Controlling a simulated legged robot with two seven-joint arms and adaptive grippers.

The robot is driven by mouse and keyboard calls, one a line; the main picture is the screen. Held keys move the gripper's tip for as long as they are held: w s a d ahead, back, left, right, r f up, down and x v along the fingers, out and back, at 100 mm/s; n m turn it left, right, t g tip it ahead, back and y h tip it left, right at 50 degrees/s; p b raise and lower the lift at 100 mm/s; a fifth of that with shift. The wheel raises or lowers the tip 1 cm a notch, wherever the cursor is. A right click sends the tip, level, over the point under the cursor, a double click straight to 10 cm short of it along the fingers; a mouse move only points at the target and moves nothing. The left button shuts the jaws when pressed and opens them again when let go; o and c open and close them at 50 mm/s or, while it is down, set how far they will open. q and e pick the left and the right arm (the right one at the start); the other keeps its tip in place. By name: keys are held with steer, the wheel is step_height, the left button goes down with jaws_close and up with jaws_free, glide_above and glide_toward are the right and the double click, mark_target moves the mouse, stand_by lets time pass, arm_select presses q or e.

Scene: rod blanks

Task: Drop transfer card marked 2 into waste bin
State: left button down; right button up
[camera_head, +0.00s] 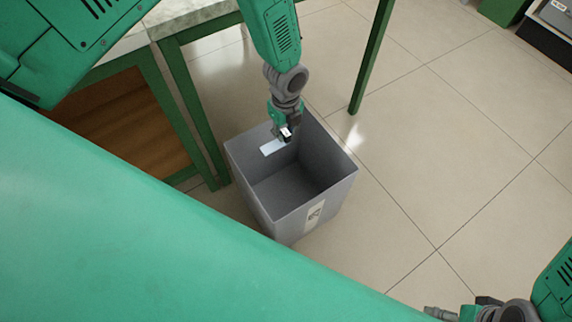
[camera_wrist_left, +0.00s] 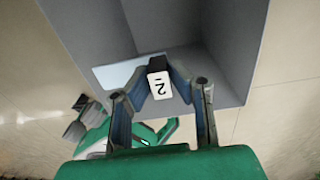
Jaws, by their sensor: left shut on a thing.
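The transfer card (camera_head: 272,147) is a pale, flat rectangle with a dark block and a white tag at one end. In the left wrist view the white tag (camera_wrist_left: 159,86) reads 2, and the pale plate extends to the left. My left gripper (camera_head: 285,136) is shut on the card's dark block end. It holds the card over the opening of the grey waste bin (camera_head: 265,205), near its back left side. The bin's wall also shows in the left wrist view (camera_wrist_left: 241,45). My right gripper (camera_head: 440,313) shows only partly at the bottom right edge, away from the bin.
A green-framed table (camera_head: 165,55) with a stone top and a wooden lower panel stands left of the bin. A green table leg (camera_head: 371,60) stands behind it. The tiled floor (camera_head: 450,150) to the right is clear.

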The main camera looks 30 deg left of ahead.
arm_select(q)
steer(key=shift+f+b, duration=0.35)
steer(key=shift+f, duration=0.4)
steer(key=shift+d+f, duration=0.15)
steer(key=shift+f, duration=0.05)
steer(key=shift+d+r, duration=0.15)
steer(key=shift+d, duration=0.3)
steer(key=c, duration=1.6)
jaws_free()
steer(key=shift+o, duration=1)
steer(key=shift+a, duration=0.45)
step_height(320, 180, up, 12)
steer(key=shift+w+a+f, duration=0.1)
steer(key=shift+f, duration=0.15)
arm_select(e)
steer(key=shift+d+f, duration=0.3)
steer(key=shift+f, duration=0.6)
